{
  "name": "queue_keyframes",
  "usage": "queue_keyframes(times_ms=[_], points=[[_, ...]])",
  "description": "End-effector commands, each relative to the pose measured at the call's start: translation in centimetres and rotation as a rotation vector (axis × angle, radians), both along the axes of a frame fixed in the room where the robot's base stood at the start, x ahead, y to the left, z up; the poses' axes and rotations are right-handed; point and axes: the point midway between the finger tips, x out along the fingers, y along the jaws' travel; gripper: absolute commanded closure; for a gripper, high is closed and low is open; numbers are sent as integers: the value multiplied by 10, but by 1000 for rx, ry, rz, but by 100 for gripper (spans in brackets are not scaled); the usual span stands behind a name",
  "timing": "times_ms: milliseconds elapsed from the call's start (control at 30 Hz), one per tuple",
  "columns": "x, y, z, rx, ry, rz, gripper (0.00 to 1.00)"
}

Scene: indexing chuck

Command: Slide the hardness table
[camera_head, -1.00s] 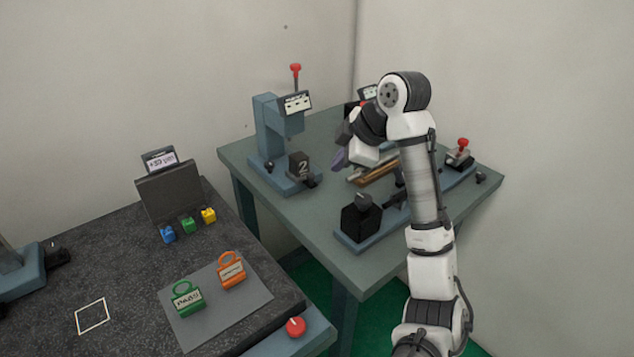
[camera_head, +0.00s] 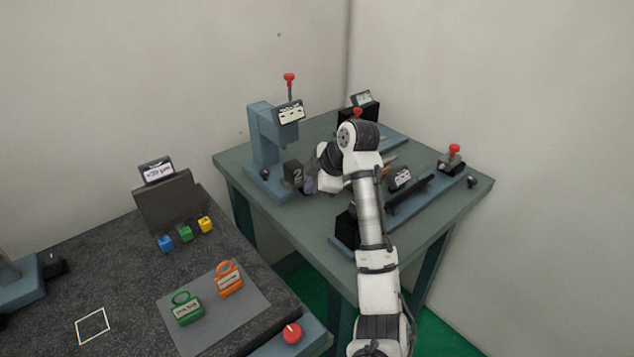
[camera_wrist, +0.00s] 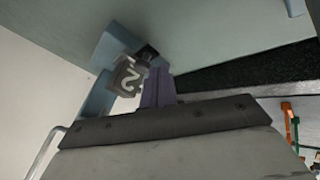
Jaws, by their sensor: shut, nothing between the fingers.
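The hardness tester (camera_head: 262,135) is a blue-grey C-shaped stand with a red-topped lever and a small display, at the back left of the green-grey table. A dark block marked 2 (camera_head: 293,173) sits at the front of its base, and a dark knob (camera_head: 265,174) is to its left. My gripper (camera_head: 309,186) is just right of the block, its purple fingers shut and empty. In the wrist view the fingers (camera_wrist: 158,88) are together beside the block (camera_wrist: 127,76). Whether they touch the block or its dark mount, I cannot tell.
On the same table, a fixture with a red knob (camera_head: 453,158) stands at the right, and a dark display unit (camera_head: 361,107) at the back. My arm partly hides the middle. A dark bench (camera_head: 100,245) with coloured blocks and padlock-like tags is at the left.

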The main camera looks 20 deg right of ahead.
Motion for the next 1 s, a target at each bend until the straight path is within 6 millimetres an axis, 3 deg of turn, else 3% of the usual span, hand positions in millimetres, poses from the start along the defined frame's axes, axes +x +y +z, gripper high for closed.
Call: queue_keyframes(times_ms=[467, 733, 1000], points=[[8, 0, -2, 0, 1, 0, 100], [44, 13, -1, 2, 2, 0, 100], [50, 15, -1, -1, -4, -1, 100]])
